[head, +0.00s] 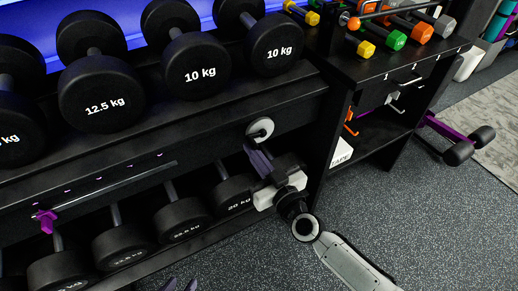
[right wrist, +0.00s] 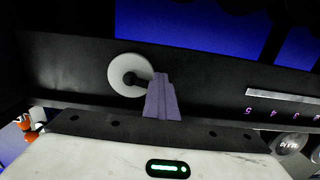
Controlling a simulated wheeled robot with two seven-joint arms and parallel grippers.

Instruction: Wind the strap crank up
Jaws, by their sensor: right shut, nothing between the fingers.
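The crank's pale round disc (head: 260,130) with a dark hub sits on the front face of the black rack. In the right wrist view the disc (right wrist: 130,75) has a short dark arm reaching from its hub toward my fingers. My right gripper (head: 256,157) has purple fingers pressed together, just below the disc in the head view. In the right wrist view the fingers (right wrist: 161,97) overlap the end of the crank arm; whether they touch it I cannot tell. My left gripper (head: 180,285) shows only two separated fingertips at the bottom edge.
A purple slider (head: 45,218) stands at the left end of a slotted scale (head: 110,190) on the rack. Heavy dumbbells (head: 200,65) fill the shelf above, with more below. A side shelf (head: 400,70) holds coloured dumbbells. The speckled floor (head: 420,220) is open at right.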

